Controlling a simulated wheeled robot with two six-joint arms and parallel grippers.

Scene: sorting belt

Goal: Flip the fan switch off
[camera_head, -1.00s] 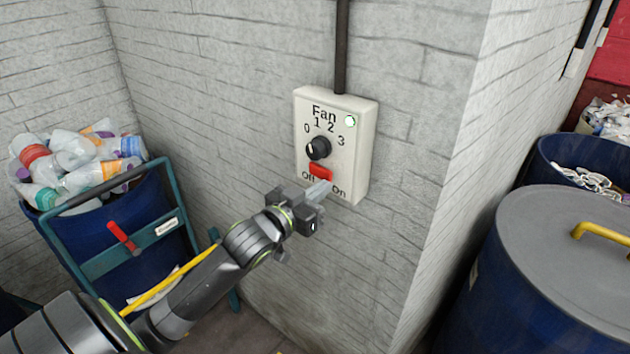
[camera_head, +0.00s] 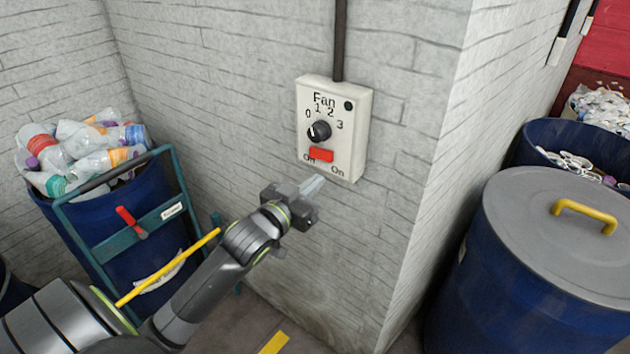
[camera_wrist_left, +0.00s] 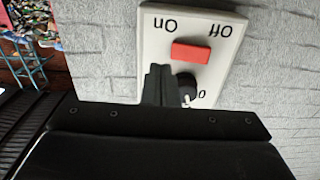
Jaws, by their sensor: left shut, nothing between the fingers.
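A white fan control box (camera_head: 351,130) is mounted on the grey brick wall. It has a black dial (camera_head: 319,131) marked 0 to 3, a red switch (camera_head: 321,154) between Off and On, and a dark indicator lamp (camera_head: 348,105). In the left wrist view the box appears upside down, with the red switch (camera_wrist_left: 191,50) and part of the dial (camera_wrist_left: 187,88) showing. My left gripper (camera_head: 313,185) is shut and empty, just below the box and apart from the switch in the head view. My right gripper is not in view.
A blue barrel of plastic bottles (camera_head: 85,155) stands at the left in a teal cart (camera_head: 110,258). A lidded blue drum (camera_head: 500,285) with a yellow handle stands at the right, beyond the wall corner. An open blue barrel (camera_head: 530,140) is behind it.

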